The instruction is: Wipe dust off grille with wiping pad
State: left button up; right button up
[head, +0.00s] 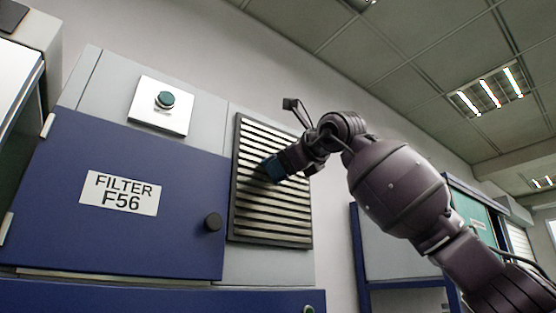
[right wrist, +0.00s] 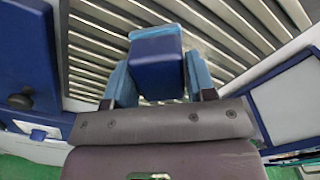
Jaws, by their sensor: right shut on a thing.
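The grille (head: 262,215) is a dark-framed panel of pale horizontal slats on the front of the grey and blue cabinet. It also fills the upper part of the right wrist view (right wrist: 100,50). My right gripper (head: 276,168) is in front of the grille's middle, its fingers shut on the blue wiping pad (right wrist: 157,62). The pad's far end is at the slats or very close; contact cannot be told for sure. In the head view the pad is mostly hidden by the gripper. Dust cannot be clearly made out. My left gripper is not in view.
Left of the grille is a blue door (head: 130,235) labelled FILTER F56 with a dark round knob (head: 212,222) standing out. Above it is a white plate with a green button (head: 165,99). A blue-framed cabinet (head: 395,262) stands at the right.

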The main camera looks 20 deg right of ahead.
jog(key=shift+w+d, duration=0.45)
jog(key=shift+d, duration=0.8)
jog(key=shift+w+d, duration=0.45)
jog(key=shift+d, duration=0.75)
jog(key=shift+w+d, duration=0.45)
jog(key=shift+d, duration=0.8)
jog(key=shift+b+v, duration=0.5)
jog(key=shift+v, duration=0.35)
jog(key=shift+b+v, duration=0.7)
jog(key=shift+v, duration=1.4)
jog(key=shift+s, duration=0.1)
jog(key=b+v, duration=0.1)
jog(key=v, duration=0.2)
